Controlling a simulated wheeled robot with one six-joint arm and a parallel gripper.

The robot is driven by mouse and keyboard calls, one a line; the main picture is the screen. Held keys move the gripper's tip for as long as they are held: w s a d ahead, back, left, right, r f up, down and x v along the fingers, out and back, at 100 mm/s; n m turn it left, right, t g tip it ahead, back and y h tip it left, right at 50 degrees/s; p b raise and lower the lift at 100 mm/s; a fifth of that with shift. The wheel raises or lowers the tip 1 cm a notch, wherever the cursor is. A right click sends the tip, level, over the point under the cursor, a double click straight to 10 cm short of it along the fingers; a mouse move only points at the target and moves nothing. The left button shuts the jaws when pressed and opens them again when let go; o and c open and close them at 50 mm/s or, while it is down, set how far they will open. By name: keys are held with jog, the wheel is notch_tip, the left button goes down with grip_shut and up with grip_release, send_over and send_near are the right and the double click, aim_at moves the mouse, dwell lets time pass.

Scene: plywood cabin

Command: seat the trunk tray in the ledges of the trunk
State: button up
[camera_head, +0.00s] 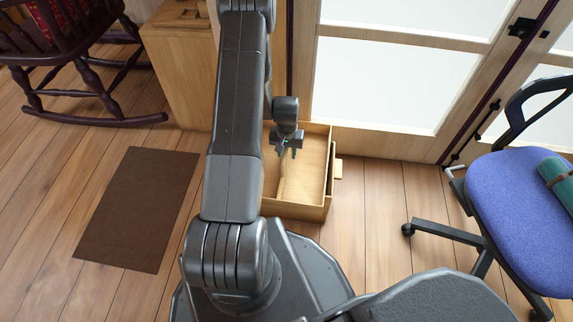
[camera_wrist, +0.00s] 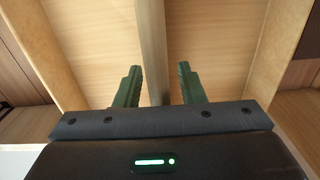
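The trunk (camera_head: 300,211) is an open, pale wooden box on the floor, behind my base and partly hidden by my arm. The trunk tray (camera_head: 312,180) appears to lie inside it, pale wood with a raised divider (camera_head: 283,182) down its middle. I cannot tell whether the tray rests on the ledges. My gripper (camera_head: 289,150) is over the trunk, pointing down. In the wrist view my gripper (camera_wrist: 160,67) is open, its fingers on either side of the divider (camera_wrist: 152,45). A gap shows on the right; whether the left finger touches is unclear.
A glazed door (camera_head: 390,85) stands behind the trunk. A wooden cabinet (camera_head: 178,70) and a dark rocking chair (camera_head: 90,60) are at the left. A brown mat (camera_head: 138,208) lies left of my arm. A blue office chair (camera_head: 520,200) stands right; floor between it and the trunk is clear.

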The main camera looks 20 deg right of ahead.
jog(key=shift+f, duration=0.95)
grip_shut()
jog(key=shift+w+r, duration=0.1)
dwell(0.5)
